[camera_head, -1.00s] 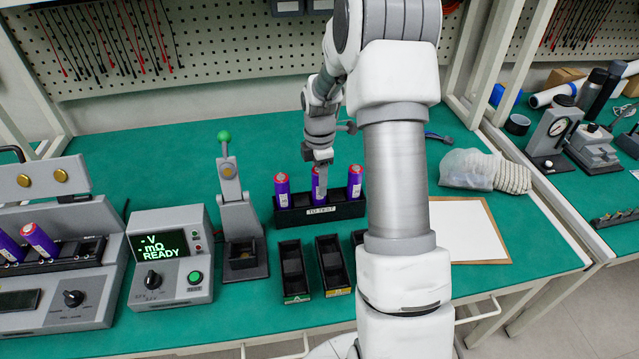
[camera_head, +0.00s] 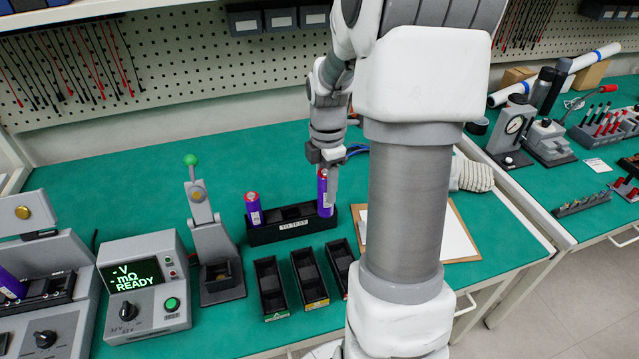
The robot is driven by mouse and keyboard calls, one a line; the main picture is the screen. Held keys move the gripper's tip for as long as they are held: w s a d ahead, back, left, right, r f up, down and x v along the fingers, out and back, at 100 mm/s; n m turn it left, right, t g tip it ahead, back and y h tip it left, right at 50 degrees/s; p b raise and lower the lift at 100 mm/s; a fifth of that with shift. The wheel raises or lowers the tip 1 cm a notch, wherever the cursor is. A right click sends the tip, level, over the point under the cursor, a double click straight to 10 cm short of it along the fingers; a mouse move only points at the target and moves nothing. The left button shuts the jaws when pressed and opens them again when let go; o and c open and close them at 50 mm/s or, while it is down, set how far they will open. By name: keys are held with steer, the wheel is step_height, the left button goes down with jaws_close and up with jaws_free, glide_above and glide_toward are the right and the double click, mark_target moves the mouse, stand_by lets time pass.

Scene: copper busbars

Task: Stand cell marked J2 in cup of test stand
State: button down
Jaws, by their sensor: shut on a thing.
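My gripper (camera_head: 328,172) is over the right end of the black TO TEST rack (camera_head: 282,235). It is shut on a purple cell with a red top (camera_head: 324,200), upright at that end of the rack. I cannot tell whether its bottom is clear of the rack. Another purple cell (camera_head: 253,212) stands in the rack's left end, and the middle of the rack looks empty. Only these two cells show at the rack; the J2 marking is too small to read. The grey test stand (camera_head: 200,212) with a green knob stands to the left; its cup (camera_head: 221,274) is low at its front and looks empty.
A meter (camera_head: 146,290) reading READY stands left of the test stand. Several black bins (camera_head: 270,290) sit in front of the rack. A clipboard (camera_head: 455,235) lies to the right, partly behind my arm. Green bench top is clear behind the rack.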

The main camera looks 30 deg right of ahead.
steer(key=w+a+f, duration=0.1)
steer(key=a+f, duration=0.1)
steer(key=a, duration=0.7)
steer(key=w+a+f, duration=0.2)
steer(key=a+f, duration=0.1)
steer(key=a, duration=0.5)
steer(key=w+a+f, duration=0.2)
steer(key=a+f, duration=0.1)
steer(key=a, duration=0.6)
steer(key=shift+w+a, duration=0.25)
steer(key=shift+a, duration=0.1)
steer(key=shift+f, duration=0.15)
steer(key=shift+f+b, duration=1.15)
steer(key=shift+f, duration=0.2)
steer(key=shift+f, duration=0.25)
steer(key=shift+f+b, duration=0.3)
steer(key=shift+f, duration=0.25)
